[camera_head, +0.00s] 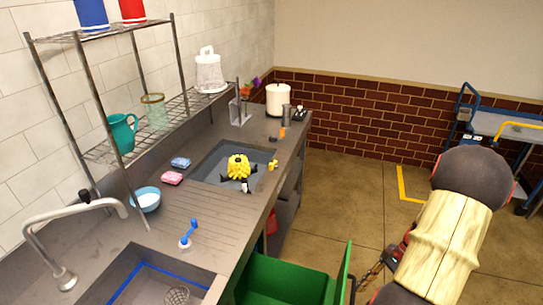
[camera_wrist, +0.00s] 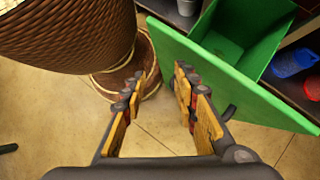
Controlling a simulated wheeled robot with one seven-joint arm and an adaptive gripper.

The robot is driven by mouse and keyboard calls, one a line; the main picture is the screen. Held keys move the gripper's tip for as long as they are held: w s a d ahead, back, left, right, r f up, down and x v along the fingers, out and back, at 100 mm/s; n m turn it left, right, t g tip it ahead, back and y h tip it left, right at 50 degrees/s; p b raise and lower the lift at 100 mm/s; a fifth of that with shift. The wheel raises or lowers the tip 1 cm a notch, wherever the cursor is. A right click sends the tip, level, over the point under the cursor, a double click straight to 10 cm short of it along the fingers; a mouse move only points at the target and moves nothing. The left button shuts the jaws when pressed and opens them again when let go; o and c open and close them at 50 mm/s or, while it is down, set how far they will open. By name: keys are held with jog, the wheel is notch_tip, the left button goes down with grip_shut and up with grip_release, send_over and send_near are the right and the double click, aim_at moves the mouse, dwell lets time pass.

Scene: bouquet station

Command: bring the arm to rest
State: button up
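My gripper (camera_wrist: 157,88) is open and empty in the wrist view, its two yellow-padded fingers well apart with bare floor between them.
A blue cart (camera_head: 500,125) is at the far right. Tiled floor (camera_head: 350,190) lies clear between counter and cart.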

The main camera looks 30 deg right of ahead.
jog(key=w+a+r+n+g+h, duration=0.1)
jog(key=w+a+r+n+h, duration=0.15)
jog(key=r+n, duration=0.2)
jog(key=w+a+r+n+g+h, duration=0.1)
jog(key=w+a+r+n, duration=0.25)
jog(key=r, duration=0.25)
jog(key=a+r+n+t+h, duration=0.1)
jog(key=a+r+n, duration=0.3)
jog(key=a, duration=0.5)
jog(key=w+a+r+n+t+h, duration=0.1)
jog(key=a+r+n+t, duration=0.2)
jog(key=a+r, duration=0.6)
jog(key=w+a+r+n+t+h, duration=0.1)
jog(key=a+r+n+t, duration=0.1)
jog(key=a+r+n, duration=0.4)
jog(key=a, duration=0.3)
jog(key=shift+w+a+r+h, duration=0.25)
jog(key=shift+r+h, duration=0.05)
jog(key=shift+h, duration=0.05)
